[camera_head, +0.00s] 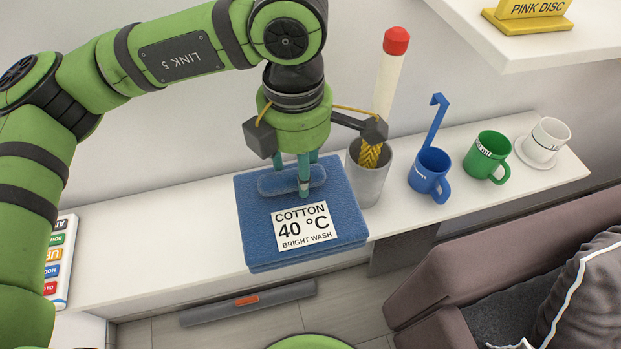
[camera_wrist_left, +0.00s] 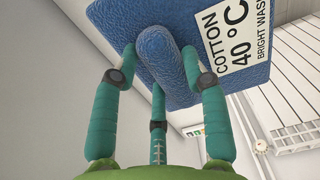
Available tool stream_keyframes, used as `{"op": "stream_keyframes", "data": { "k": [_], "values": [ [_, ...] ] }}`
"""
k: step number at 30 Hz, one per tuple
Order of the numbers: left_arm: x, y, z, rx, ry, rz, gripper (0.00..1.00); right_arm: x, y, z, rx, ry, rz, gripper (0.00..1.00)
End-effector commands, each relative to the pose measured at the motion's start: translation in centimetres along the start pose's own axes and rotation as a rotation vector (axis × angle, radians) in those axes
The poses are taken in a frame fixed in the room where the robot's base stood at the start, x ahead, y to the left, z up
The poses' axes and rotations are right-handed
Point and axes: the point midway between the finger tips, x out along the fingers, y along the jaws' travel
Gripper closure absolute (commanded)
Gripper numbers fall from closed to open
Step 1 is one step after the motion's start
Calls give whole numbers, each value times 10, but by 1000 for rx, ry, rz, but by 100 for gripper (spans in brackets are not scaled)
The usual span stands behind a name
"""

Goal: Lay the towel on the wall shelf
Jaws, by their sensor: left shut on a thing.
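The towel (camera_head: 345,228) is a thick blue folded pad with a raised ridge and a white label reading "COTTON 40 °C BRIGHT WASH". My left gripper (camera_head: 296,182) points down with its teal fingers shut on the ridge. In the left wrist view the fingers (camera_wrist_left: 165,72) close around the ridge of the towel (camera_wrist_left: 115,18). The towel appears level, in front of the long white ledge (camera_head: 150,245), overlapping its front edge in the picture. I cannot tell whether it touches the ledge. A white wall shelf (camera_head: 520,52) shows at the upper right. My right gripper is not in view.
A grey cup (camera_head: 369,182) holding a red-tipped stick is close right of the towel. Blue (camera_head: 428,172), green (camera_head: 486,157) and white (camera_head: 547,140) mugs stand further right. A yellow "PINK DISC" sign (camera_head: 530,18) occupies the wall shelf. A sofa (camera_head: 480,250) is lower right.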

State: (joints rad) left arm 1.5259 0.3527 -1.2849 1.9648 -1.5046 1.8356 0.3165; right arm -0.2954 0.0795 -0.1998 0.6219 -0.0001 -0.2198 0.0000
Motion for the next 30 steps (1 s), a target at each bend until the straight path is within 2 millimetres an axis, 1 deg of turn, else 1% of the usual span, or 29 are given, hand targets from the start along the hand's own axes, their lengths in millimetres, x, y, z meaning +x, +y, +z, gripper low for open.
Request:
{"op": "stream_keyframes", "data": {
  "k": [5,8,15,18,21,24,26,30],
  "values": [
    [2,4,-4,-12,0,-1,100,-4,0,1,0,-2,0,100],
    [10,16,-17,-16,3,-4,100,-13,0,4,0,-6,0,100],
    [41,54,-58,-17,3,-4,100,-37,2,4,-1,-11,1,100],
    [54,66,-71,-13,3,-3,100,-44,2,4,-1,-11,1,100],
    [63,76,-80,-11,1,-2,100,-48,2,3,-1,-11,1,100],
    [68,80,-84,-8,0,0,100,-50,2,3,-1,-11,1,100],
    [72,81,-85,-8,1,-1,100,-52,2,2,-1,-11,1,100],
    [91,80,-85,-7,3,-4,100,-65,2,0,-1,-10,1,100]
  ]
}}
